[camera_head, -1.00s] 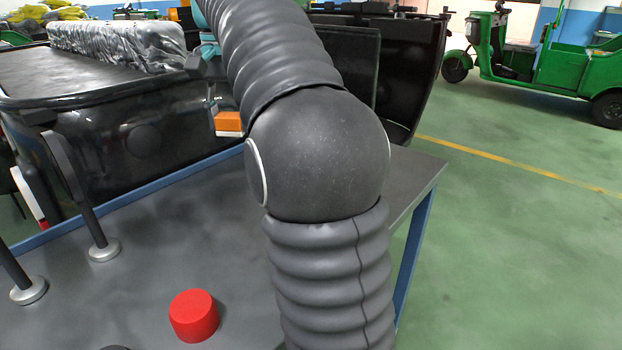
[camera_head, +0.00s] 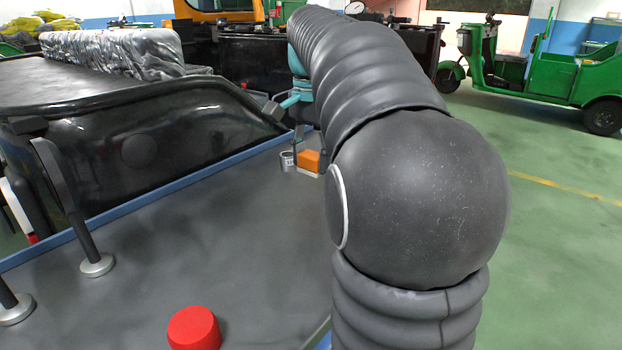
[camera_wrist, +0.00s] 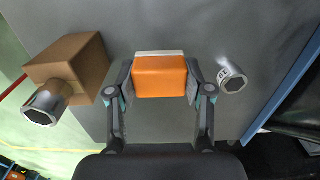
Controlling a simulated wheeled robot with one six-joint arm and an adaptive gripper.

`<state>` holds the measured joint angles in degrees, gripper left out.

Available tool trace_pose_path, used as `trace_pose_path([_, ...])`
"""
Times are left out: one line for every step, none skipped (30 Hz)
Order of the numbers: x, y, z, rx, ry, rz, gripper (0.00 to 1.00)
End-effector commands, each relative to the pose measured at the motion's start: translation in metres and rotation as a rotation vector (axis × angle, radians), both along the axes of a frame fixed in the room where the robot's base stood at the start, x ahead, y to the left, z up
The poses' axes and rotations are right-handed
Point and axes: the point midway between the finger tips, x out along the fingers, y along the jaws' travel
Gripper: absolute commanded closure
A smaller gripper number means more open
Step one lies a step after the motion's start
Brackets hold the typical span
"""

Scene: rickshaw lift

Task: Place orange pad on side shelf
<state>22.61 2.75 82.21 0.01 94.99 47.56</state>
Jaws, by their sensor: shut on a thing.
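The orange pad (camera_wrist: 160,78) is a block with a pale strip along its far edge. My gripper (camera_wrist: 160,86) is shut on it, one finger at each side, in the wrist view. In the head view the orange pad (camera_head: 309,159) shows low over the far end of the grey tabletop (camera_head: 240,240), and my arm hides most of my gripper. A grey surface (camera_wrist: 230,20) lies beneath the pad in the wrist view. I cannot tell whether the pad touches it, or which surface is the side shelf.
In the wrist view a brown box (camera_wrist: 80,58) and a metal hex piece (camera_wrist: 43,106) are left of the pad; a metal cylinder (camera_wrist: 231,77) is close right. A red cylinder (camera_head: 194,329) and black posts (camera_head: 75,215) stand on the tabletop. A black vehicle body (camera_head: 130,145) borders it.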

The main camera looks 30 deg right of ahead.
Motion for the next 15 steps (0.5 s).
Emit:
trace_pose_path([0.000, 0.000, -0.003, 0.000, 0.000, 0.000, 0.89])
trace_pose_path([0.000, 0.000, -0.004, 0.000, 0.000, 0.001, 0.89])
trace_pose_path([0.000, 0.000, -0.008, 0.001, 0.001, 0.001, 0.89])
trace_pose_path([0.000, 0.000, -0.011, 0.001, 0.001, 0.001, 0.89])
trace_pose_path([0.000, 0.000, -0.015, 0.001, 0.001, 0.001, 0.89])
trace_pose_path([0.000, 0.001, -0.020, 0.001, 0.001, 0.001, 0.89])
trace_pose_path([0.000, 0.001, -0.024, 0.001, 0.003, 0.001, 0.89])
trace_pose_path([0.000, 0.001, -0.029, 0.001, 0.003, 0.002, 0.89])
trace_pose_path([0.000, 0.001, -0.034, 0.001, 0.001, 0.002, 0.89])
trace_pose_path([0.000, 0.001, -0.036, 0.001, 0.001, 0.002, 0.89])
trace_pose_path([0.000, 0.001, -0.038, 0.001, 0.001, 0.002, 0.89])
trace_pose_path([0.000, 0.001, -0.039, 0.001, 0.001, 0.002, 0.89])
trace_pose_path([0.000, 0.001, -0.039, 0.000, 0.000, 0.002, 0.89])
trace_pose_path([0.000, 0.001, -0.039, 0.000, 0.000, 0.002, 0.89])
trace_pose_path([0.000, 0.001, -0.039, 0.000, 0.000, 0.002, 0.89])
